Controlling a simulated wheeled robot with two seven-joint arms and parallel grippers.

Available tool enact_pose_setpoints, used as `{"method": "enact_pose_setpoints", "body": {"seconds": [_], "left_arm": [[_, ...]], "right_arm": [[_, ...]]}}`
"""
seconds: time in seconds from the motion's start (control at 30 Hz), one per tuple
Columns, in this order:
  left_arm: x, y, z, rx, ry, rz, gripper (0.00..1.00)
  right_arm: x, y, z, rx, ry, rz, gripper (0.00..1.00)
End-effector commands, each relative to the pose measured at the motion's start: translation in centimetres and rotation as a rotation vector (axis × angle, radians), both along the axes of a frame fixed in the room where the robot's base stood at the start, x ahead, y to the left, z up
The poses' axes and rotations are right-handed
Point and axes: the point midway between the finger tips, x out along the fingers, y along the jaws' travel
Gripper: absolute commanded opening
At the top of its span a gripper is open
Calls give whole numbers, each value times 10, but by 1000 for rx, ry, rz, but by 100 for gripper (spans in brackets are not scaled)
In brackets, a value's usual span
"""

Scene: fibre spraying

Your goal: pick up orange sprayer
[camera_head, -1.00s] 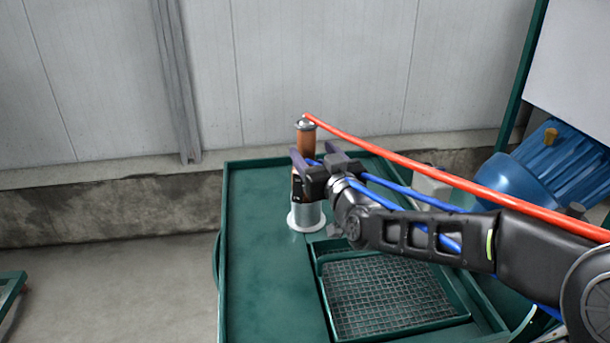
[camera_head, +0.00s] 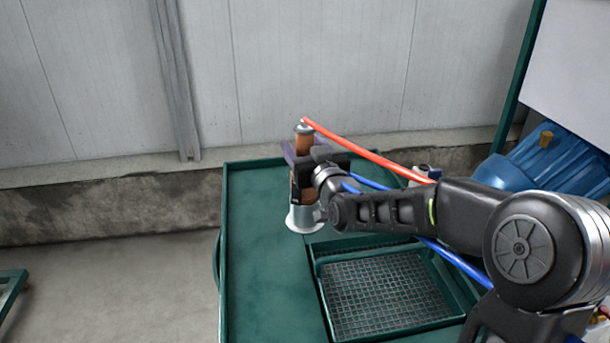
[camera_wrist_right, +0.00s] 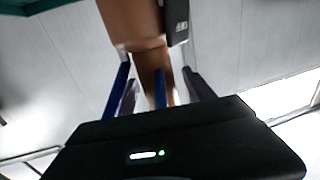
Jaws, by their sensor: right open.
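The orange sprayer (camera_head: 304,146) stands upright in a silver flanged holder (camera_head: 304,217) on the green table (camera_head: 262,250). A red hose runs from its top to the right. My right gripper (camera_head: 297,160) is at the sprayer's upper body, reaching in from the right with its jaws open. In the right wrist view, the orange body (camera_wrist_right: 132,22) with a black part beside it reaches down between the gripper's fingers (camera_wrist_right: 157,88). Contact cannot be told. The palm and fingers hide part of the sprayer in the head view. My left gripper is not in view.
A tray with a dark grid (camera_head: 385,293) is set in the table in front of the holder. Blue hoses (camera_head: 372,182) hang behind my right arm. A blue motor (camera_head: 555,165) stands at the right. The table's left part is clear.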

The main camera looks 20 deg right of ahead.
Motion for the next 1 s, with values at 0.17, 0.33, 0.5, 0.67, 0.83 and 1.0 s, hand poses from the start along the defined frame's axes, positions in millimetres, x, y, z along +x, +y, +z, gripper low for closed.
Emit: {"method": "enact_pose_setpoints", "body": {"seconds": [0.17, 0.33, 0.5, 0.67, 0.83, 1.0], "left_arm": [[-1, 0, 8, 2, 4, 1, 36], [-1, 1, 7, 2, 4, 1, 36], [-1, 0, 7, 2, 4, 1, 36], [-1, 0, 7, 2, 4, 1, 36], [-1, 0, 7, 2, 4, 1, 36], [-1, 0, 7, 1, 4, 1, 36]], "right_arm": [[19, -1, 1, -1, 0, 1, 62], [20, -2, 0, -1, 0, 1, 62], [20, -2, 0, 0, 0, 1, 62], [20, -1, 0, 0, 0, 1, 62], [20, -1, 0, 0, 0, 1, 59], [20, -2, 0, 0, 0, 1, 45]]}}
